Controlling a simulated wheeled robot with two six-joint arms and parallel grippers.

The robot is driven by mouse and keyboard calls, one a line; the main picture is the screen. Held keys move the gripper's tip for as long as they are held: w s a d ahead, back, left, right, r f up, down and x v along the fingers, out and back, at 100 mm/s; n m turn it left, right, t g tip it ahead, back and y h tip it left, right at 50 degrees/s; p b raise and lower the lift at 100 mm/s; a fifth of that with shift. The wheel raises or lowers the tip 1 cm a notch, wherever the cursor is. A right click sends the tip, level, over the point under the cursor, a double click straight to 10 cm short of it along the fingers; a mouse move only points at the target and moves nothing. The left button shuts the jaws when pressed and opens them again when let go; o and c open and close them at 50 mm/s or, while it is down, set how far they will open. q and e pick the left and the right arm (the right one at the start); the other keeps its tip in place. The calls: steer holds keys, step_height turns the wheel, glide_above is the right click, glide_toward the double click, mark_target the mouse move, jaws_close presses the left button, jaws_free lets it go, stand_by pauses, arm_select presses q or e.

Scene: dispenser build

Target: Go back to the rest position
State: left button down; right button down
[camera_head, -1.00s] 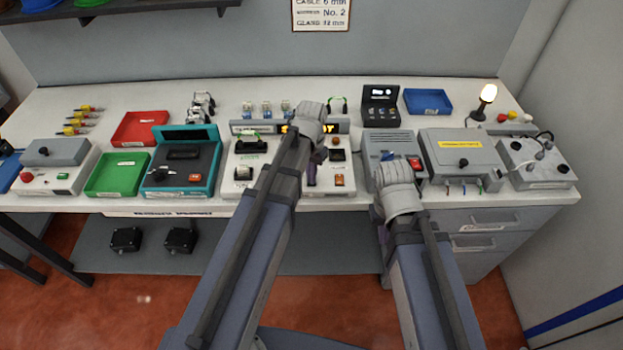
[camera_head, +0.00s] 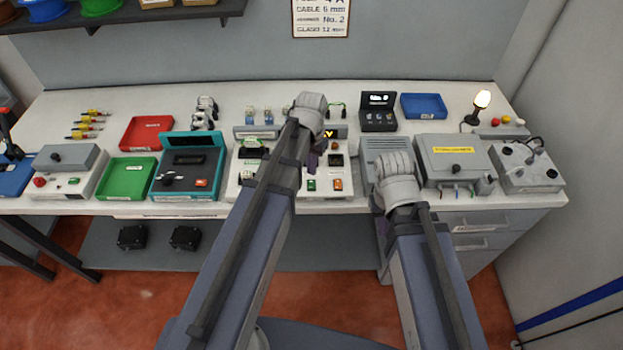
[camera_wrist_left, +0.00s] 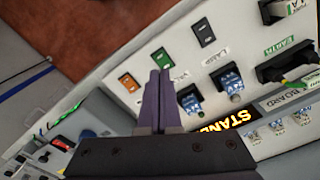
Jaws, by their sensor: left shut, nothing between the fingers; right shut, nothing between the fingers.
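In the head view both my arms reach forward over the front of the workbench (camera_head: 330,208). My left gripper (camera_head: 316,158) hangs below its wrist, in front of the board with the lit yellow display, and is partly hidden by the arm. In the left wrist view its two dark fingers (camera_wrist_left: 160,98) are together with nothing between them, over the panel with orange and green switches. I cannot tell whether they touch it. My right gripper (camera_head: 381,215) is mostly hidden behind its wrist at the bench's front edge, by the grey vented box (camera_head: 385,148); nothing shows held.
Red tray (camera_head: 148,132), green tray (camera_head: 128,180) and teal device (camera_head: 188,172) stand left of my arms. A grey box with a yellow label (camera_head: 452,168) and a lit lamp (camera_head: 481,100) stand right. A shelf (camera_head: 120,18) overhangs at upper left.

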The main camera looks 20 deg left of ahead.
arm_select(q)
steer(key=shift+d+r, duration=0.1)
steer(key=shift+r, duration=0.05)
arm_select(e)
steer(key=shift+r, duration=0.15)
